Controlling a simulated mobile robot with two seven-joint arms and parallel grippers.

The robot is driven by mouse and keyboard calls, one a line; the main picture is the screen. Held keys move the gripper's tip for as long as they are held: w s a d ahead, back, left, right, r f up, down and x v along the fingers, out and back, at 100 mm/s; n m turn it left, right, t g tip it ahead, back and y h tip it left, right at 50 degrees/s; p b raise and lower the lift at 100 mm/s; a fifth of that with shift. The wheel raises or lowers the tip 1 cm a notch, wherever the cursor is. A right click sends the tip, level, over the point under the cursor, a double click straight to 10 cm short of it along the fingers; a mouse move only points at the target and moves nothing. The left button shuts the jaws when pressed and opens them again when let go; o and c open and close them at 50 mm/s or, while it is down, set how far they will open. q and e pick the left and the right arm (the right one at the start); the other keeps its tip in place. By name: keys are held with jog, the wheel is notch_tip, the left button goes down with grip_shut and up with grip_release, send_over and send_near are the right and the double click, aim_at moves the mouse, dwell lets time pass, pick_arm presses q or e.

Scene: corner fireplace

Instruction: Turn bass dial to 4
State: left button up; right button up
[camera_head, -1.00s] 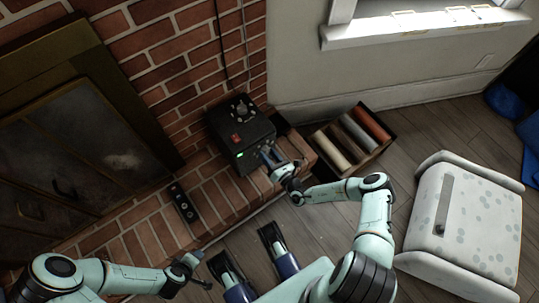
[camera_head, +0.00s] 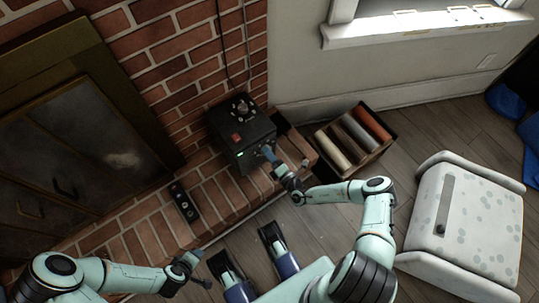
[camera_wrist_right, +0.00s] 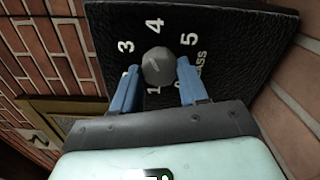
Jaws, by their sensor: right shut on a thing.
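The black box (camera_head: 240,135) stands on the brick ledge with a green light on its front. In the right wrist view its panel (camera_wrist_right: 110,25) shows white numbers 3, 4 and 5 and the word BASS. The grey bass dial (camera_wrist_right: 158,66) sits below the 4; its pointer direction is not clear. My right gripper (camera_wrist_right: 157,88) has its blue fingers on either side of the dial and is shut on it; it also shows at the box front in the head view (camera_head: 270,155). My left gripper (camera_head: 192,263) is low at the left, away from the box; its opening is unclear.
A dark remote-like object (camera_head: 185,202) lies on the brick ledge (camera_head: 150,232). A crate (camera_head: 382,153) of coloured rolls stands right of the box. A pale spotted cabinet (camera_head: 480,225) is at the right. Cables run up the brick wall behind the box.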

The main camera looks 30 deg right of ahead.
pick_arm(q)
jog(key=shift+w+a+f, duration=0.25)
jog(key=shift+w, duration=0.15)
pick_arm(e)
jog(key=shift+m, duration=1.9)
jog(key=o, duration=1.1)
jog(key=shift+c, duration=0.2)
pick_arm(q)
jog(key=shift+g+h, duration=0.3)
jog(key=shift+g, duration=0.2)
jog(key=s+r, duration=0.1)
jog(key=s+d+p, duration=0.1)
jog(key=s+d+r+p, duration=0.1)
jog(key=s, duration=0.1)
jog(key=shift+d+r, duration=0.1)
jog(key=shift+r, duration=0.2)
pick_arm(e)
jog(key=s+d, duration=0.1)
jog(key=s, duration=1.2)
jog(key=shift+s, duration=0.2)
